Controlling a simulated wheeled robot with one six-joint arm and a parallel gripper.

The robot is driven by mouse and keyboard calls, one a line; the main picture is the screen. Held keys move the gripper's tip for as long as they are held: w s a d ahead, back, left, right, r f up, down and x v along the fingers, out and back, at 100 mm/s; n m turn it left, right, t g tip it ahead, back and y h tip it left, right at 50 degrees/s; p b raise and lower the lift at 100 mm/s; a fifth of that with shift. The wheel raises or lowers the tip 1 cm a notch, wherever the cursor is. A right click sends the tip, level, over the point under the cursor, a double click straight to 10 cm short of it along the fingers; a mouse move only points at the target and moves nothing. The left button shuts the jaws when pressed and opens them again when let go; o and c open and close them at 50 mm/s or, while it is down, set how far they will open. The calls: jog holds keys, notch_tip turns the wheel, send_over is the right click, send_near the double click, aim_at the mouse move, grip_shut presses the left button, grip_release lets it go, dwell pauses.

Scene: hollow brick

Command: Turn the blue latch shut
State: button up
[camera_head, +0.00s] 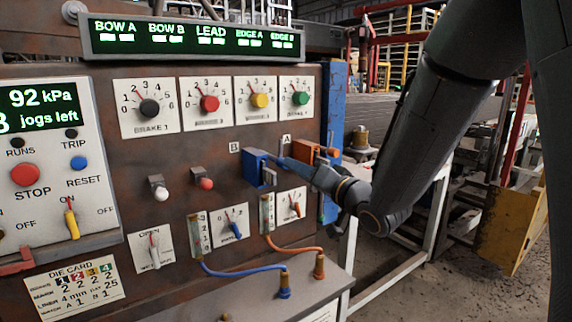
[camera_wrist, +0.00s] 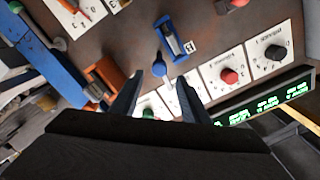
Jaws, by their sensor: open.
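The blue latch (camera_head: 254,168) sticks out of the brown panel beside the label B. In the wrist view the blue latch (camera_wrist: 173,40) shows a blue bracket and a rounded blue lever end. My gripper (camera_head: 286,164) reaches in from the right, close to the blue latch. In the wrist view my gripper (camera_wrist: 161,78) is open, with the rounded blue end appearing between its two dark fingertips. Whether the fingers touch it I cannot tell. In the head view the gripper partly overlaps the space between the latches.
An orange latch (camera_head: 303,150) beside label A stands just right of the blue one, close to my gripper. Dials, a red knob (camera_head: 205,184) and a white knob (camera_head: 161,192) are around. Blue and orange hoses (camera_head: 238,273) run below. A green display (camera_head: 190,38) is above.

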jog(key=p+x, duration=0.1)
jog(key=x, duration=0.6)
jog(key=shift+p, duration=0.4)
jog(key=shift+s, duration=0.1)
jog(key=shift+c, duration=0.3)
jog(key=shift+f, duration=0.1)
jog(key=c, duration=1)
